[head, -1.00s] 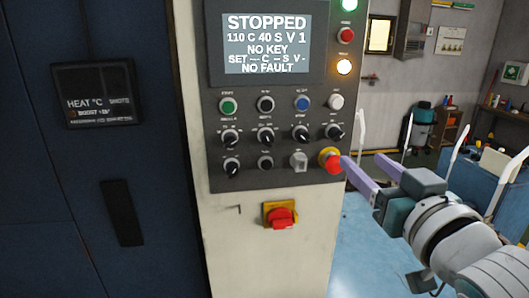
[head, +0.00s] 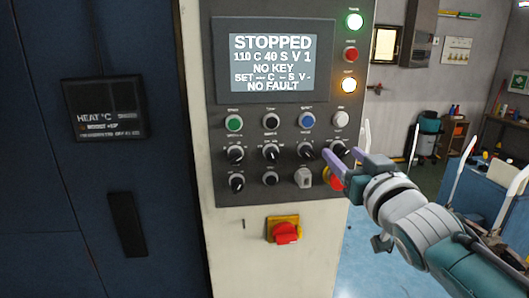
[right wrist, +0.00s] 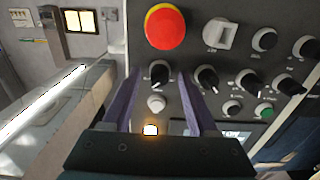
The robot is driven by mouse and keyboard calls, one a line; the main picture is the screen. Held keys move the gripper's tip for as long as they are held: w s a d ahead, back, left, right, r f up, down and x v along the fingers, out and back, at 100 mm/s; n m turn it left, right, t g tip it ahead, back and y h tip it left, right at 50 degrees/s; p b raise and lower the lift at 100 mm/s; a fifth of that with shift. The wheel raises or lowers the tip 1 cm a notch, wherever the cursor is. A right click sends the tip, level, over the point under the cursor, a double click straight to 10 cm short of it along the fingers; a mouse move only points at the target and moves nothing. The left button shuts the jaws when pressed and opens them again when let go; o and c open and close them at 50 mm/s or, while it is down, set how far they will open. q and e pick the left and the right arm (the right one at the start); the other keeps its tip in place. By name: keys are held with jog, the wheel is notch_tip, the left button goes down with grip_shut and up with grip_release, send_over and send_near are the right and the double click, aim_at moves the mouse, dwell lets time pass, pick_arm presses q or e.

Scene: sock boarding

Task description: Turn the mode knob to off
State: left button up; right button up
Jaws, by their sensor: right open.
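The control panel (head: 222,140) carries several black rotary knobs; their labels are too small to read, so I cannot tell which is the mode knob. The rightmost black knob of the upper knob row (head: 340,149) is by my right gripper (head: 341,160). In the right wrist view, this knob (right wrist: 158,73) shows between the two open purple fingers of the gripper (right wrist: 158,82), its white pointer visible. I cannot tell whether the fingers touch it. The display (head: 270,62) reads STOPPED, NO KEY, NO FAULT. My left gripper is not in view.
A red emergency stop (right wrist: 165,28) sits just below that knob on the panel, partly hidden by my gripper in the head view. A grey key switch (head: 303,178) is beside it. A red main switch (head: 285,232) is lower. A white push button (right wrist: 156,103) sits above the knob.

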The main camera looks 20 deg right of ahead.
grip_shut()
dwell(0.3)
